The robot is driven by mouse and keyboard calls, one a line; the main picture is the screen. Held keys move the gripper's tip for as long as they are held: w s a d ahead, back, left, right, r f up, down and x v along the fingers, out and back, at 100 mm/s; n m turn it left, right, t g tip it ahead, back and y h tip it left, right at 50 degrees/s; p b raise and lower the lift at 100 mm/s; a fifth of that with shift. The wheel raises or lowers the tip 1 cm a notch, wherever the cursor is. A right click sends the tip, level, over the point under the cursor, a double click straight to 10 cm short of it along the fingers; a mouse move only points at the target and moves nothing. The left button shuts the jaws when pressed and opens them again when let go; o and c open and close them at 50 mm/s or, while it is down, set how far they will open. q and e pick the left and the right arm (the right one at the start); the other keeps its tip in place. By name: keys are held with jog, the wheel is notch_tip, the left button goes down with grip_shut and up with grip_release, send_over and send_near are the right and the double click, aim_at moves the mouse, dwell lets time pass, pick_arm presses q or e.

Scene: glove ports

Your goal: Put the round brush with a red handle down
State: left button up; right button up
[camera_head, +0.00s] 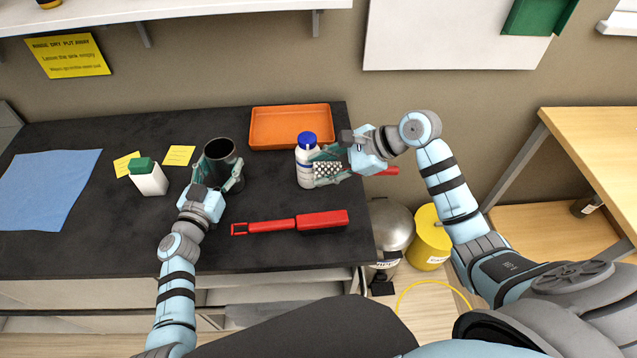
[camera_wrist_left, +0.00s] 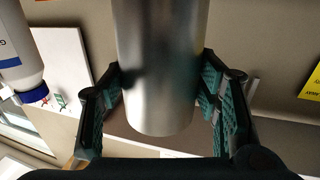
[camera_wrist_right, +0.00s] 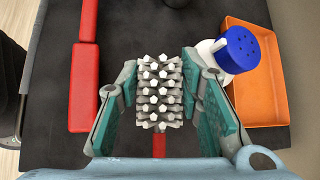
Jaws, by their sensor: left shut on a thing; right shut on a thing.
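The round brush (camera_head: 326,170) has a grey-white bristled head and a red handle. In the right wrist view its head (camera_wrist_right: 160,92) sits between the fingers, with a bit of red handle below it. My right gripper (camera_head: 327,168) is shut on it over the counter's right part; the handle points right in the head view. I cannot tell whether the brush touches the counter. My left gripper (camera_head: 220,176) is shut on a dark metal cup (camera_head: 221,158), which shows as a steel cylinder in the left wrist view (camera_wrist_left: 160,70).
A white bottle with a blue cap (camera_head: 306,150) stands close beside the right gripper. An orange tray (camera_head: 290,113) lies behind. A red long-handled tool (camera_head: 322,220) lies in front. A green-capped white bottle (camera_head: 148,177) and blue cloth (camera_head: 45,190) are left. The dark counter (camera_head: 100,240) is clear at front left.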

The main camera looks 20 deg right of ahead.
notch_tip(320, 180, down, 9)
jog(key=shift+r, duration=0.1)
jog(key=o, duration=1.2)
jog(key=shift+o, duration=0.2)
